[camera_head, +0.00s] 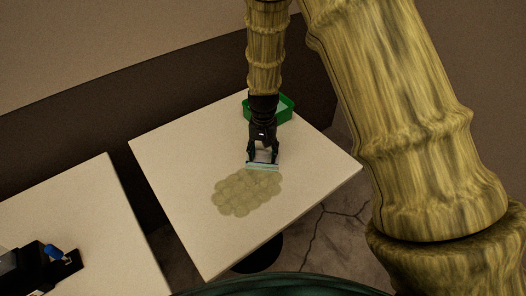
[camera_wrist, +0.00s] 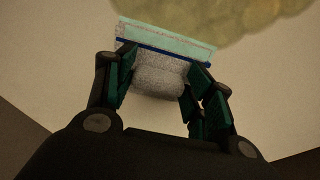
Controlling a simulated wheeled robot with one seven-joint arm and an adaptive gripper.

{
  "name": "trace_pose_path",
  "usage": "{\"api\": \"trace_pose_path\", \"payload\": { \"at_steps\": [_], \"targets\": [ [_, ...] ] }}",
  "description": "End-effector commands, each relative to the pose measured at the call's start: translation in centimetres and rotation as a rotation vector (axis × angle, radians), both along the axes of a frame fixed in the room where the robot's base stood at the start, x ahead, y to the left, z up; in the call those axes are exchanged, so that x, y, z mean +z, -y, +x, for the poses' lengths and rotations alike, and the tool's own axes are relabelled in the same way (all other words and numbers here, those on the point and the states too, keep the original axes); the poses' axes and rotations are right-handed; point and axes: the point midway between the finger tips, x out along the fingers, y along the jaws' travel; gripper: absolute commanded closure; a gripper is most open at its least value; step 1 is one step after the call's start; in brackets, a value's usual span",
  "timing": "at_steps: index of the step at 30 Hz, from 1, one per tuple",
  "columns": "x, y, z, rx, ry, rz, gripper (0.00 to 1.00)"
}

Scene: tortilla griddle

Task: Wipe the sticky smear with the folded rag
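The folded rag (camera_head: 263,167) is pale green with a dark stripe along one edge and a grey bunched middle. It also shows in the wrist view (camera_wrist: 158,78). My gripper (camera_head: 262,157) points down, and its two fingers close on the rag's grey middle from both sides. The sticky smear (camera_head: 240,196) is a wide, lumpy olive-tan patch on the white table. Its near part shows at the top of the wrist view (camera_wrist: 255,18). The rag's striped edge is right at the smear's border; whether it touches the tabletop I cannot tell.
The white table (camera_head: 178,150) is mostly bare around the smear. A green tray (camera_head: 287,118) stands at its back edge, partly hidden behind my arm. A second white table (camera_head: 95,215) at lower left bears a black device (camera_head: 35,268) with a blue part.

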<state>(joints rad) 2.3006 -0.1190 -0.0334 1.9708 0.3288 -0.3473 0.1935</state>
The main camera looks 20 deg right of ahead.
Motion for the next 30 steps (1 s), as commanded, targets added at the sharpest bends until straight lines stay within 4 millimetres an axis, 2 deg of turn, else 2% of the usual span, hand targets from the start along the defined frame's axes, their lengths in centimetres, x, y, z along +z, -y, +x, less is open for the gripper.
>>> {"api": "trace_pose_path", "payload": {
  "at_steps": [30],
  "targets": [
    [0.68, 0.0, -0.01, 0.0, 0.0, 0.0, 0.43]
  ]
}}
